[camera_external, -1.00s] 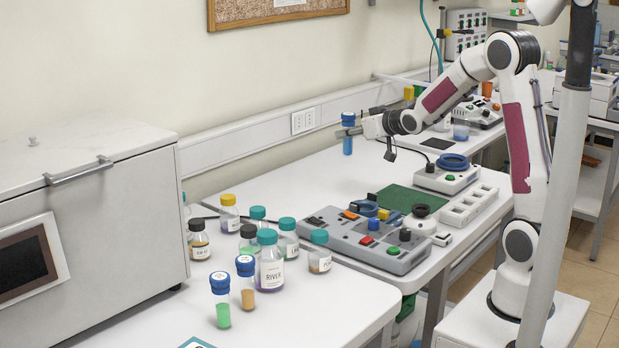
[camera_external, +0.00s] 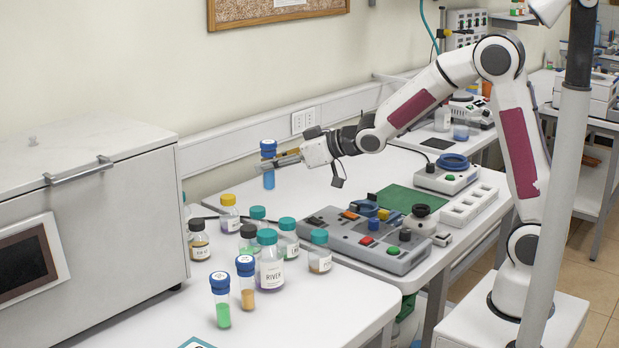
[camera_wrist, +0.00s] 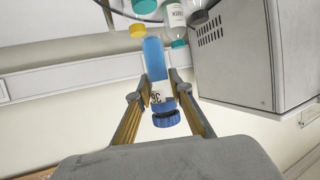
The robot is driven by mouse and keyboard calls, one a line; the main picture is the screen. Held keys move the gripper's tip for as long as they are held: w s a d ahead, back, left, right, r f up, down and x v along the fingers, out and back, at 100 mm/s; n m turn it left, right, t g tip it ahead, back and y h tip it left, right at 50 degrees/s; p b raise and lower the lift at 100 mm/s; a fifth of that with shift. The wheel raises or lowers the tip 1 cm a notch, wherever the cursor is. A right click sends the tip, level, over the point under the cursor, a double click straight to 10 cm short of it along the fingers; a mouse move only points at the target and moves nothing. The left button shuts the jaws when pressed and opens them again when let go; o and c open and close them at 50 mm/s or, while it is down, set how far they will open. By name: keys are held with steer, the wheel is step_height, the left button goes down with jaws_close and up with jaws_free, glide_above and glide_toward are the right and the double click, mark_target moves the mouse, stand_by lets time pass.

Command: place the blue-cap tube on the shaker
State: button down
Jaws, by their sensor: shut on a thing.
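My gripper (camera_external: 280,161) is shut on a blue-cap tube (camera_external: 268,181) with blue liquid, held upright above the back of the bench. In the wrist view, the tube (camera_wrist: 154,60) sits between the two fingers, which hold it near its label, just under the blue cap (camera_wrist: 166,119). Two other blue-cap tubes, one with green liquid (camera_external: 222,315) and one with orange liquid (camera_external: 247,298), stand at the front left.
Several capped bottles (camera_external: 270,272) crowd the bench left of the grey device, below my gripper. A large grey cabinet (camera_external: 120,235) stands at the left. A blue-ringed device (camera_external: 445,181) and a white rack (camera_external: 468,207) stand at the right. The back bench surface is mostly clear.

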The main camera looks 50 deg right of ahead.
steer(key=s+a+n+g+y, duration=0.25)
steer(key=s+a, duration=0.55)
steer(key=a, duration=0.4)
steer(key=s+a+n+g+y, duration=0.2)
steer(key=s+a+n, duration=0.1)
steer(key=s+a, duration=0.75)
steer(key=s+a+n+g+y, duration=0.25)
steer(key=s+a, duration=0.35)
steer(key=a, duration=0.7)
steer(key=shift+t, duration=0.3)
steer(key=shift+f, duration=2.6)
steer(key=shift+f, duration=0.1)
step_height(320, 180, down, 6)
steer(key=shift+f, duration=1.9)
